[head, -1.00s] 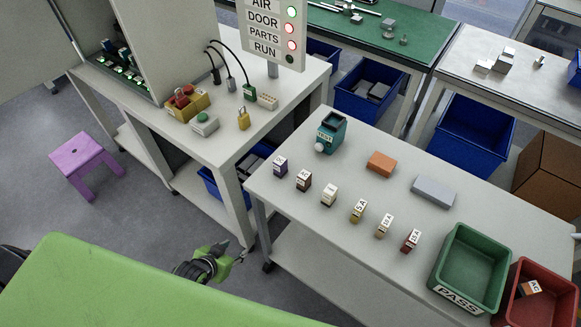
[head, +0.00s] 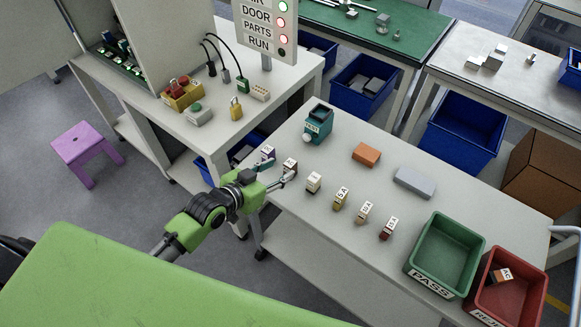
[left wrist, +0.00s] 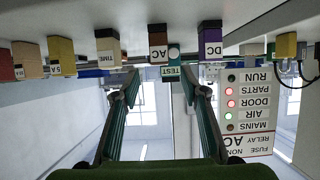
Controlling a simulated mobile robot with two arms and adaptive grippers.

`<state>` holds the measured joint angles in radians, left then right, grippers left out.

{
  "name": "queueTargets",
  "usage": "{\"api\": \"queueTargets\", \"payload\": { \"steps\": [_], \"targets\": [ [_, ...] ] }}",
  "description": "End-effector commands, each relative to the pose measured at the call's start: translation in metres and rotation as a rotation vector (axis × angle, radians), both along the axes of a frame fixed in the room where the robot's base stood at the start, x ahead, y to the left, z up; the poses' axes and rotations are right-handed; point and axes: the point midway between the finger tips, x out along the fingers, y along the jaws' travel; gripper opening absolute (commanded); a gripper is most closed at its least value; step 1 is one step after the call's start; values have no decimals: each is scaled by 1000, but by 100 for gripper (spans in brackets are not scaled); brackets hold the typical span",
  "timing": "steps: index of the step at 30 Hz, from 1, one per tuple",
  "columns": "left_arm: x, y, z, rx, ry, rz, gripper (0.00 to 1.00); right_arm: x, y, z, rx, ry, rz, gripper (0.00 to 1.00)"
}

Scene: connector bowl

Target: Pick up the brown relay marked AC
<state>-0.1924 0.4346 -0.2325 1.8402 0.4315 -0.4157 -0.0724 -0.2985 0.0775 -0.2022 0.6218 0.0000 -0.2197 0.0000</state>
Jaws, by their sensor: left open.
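The brown relay marked AC (head: 290,167) stands on the white table near its left edge. In the left wrist view, which is upside down, the brown relay (left wrist: 158,45) shows beyond the fingertips and between their lines. My left gripper (head: 274,172) is open at the table's left edge, just short of the relay, with nothing held. Its two fingers (left wrist: 168,88) are spread wide in the left wrist view. A purple relay marked DC (head: 267,152) stands close by on the far side; it also shows in the left wrist view (left wrist: 210,48). My right gripper is not in view.
A white block (head: 313,182) and several small labelled parts continue the row rightward. A teal TEST fixture (head: 318,122) stands behind. Green PASS bin (head: 438,275) and red reject bin (head: 490,318) stand right; the red one holds another AC-marked part (head: 500,276).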

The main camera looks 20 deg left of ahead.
Motion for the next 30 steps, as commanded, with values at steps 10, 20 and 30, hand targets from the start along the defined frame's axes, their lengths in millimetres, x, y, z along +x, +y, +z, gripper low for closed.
{"api": "queueTargets", "payload": {
  "steps": [10, 20, 30],
  "targets": [
    [21, -8, -10, 0, 0, 0, 40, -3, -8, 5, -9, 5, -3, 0],
    [54, -20, -26, 0, 0, 1, 40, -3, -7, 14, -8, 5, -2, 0],
    [60, -22, -31, 0, 1, 0, 40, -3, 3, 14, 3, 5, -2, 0]
  ]
}}
